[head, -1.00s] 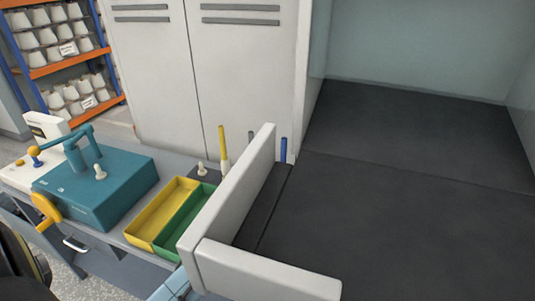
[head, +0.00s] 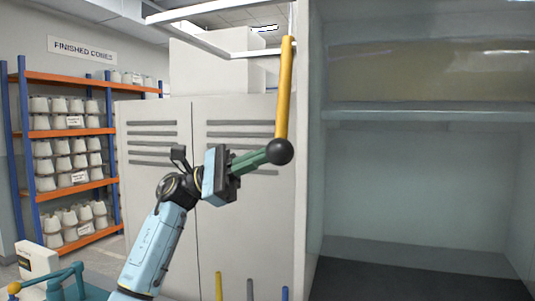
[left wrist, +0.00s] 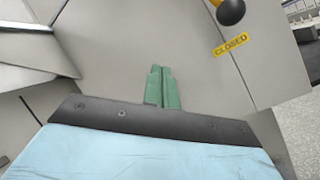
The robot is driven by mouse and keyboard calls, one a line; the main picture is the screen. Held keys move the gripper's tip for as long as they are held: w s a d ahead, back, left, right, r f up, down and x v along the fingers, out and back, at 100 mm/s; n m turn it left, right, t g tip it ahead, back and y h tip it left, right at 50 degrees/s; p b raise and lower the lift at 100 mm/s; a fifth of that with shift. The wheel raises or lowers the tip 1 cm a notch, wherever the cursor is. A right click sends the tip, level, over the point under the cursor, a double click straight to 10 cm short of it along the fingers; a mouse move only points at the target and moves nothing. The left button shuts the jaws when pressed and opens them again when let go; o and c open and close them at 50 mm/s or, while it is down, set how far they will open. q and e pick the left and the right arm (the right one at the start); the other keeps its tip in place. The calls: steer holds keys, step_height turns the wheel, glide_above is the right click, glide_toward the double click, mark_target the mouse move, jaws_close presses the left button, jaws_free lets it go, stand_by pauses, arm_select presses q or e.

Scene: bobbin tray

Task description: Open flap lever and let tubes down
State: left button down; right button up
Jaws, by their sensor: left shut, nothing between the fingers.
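The flap lever is a yellow rod (head: 285,85) with a black ball knob (head: 279,151) at its lower end, hanging beside the open cabinet. In the left wrist view the black knob (left wrist: 231,11) shows at the top edge, above a yellow "CLOSED" label (left wrist: 231,44) on a grey panel. My left gripper (head: 262,157) has its green fingers shut and empty. In the head view the fingertips line up with the knob; in the left wrist view the fingers (left wrist: 161,72) are apart from it. I cannot make out tubes or the flap.
The cabinet's upper shelf (head: 430,113) and empty lower bay lie to the right. Grey lockers (head: 150,180) stand behind my arm. A rack (head: 70,132) of white cones is at left. Yellow, grey and blue upright posts (head: 219,287) show at the bottom edge.

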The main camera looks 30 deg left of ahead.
mark_target(268, 152)
arm_select(q)
steer(key=s+a+r+m+g+y, duration=0.1)
steer(key=s+a+m+g+y, duration=0.1)
steer(key=s+a+m+y, duration=0.2)
steer(key=m, duration=0.3)
steer(key=shift+s+a+r+g, duration=0.25)
steer(key=shift+s+r+g, duration=0.1)
steer(key=shift+g, duration=0.05)
steer(key=shift+s+d+r+p, duration=0.2)
steer(key=shift+d+p, duration=0.4)
steer(key=shift+d, duration=1.35)
steer(key=shift+s+d+r+p, duration=0.1)
steer(key=shift+s+d+p, duration=0.4)
steer(key=shift+d, duration=1.4)
steer(key=shift+s+d+r+p, duration=0.15)
steer(key=shift+d+p, duration=0.55)
steer(key=shift+d, duration=1.25)
steer(key=shift+s+d, duration=0.1)
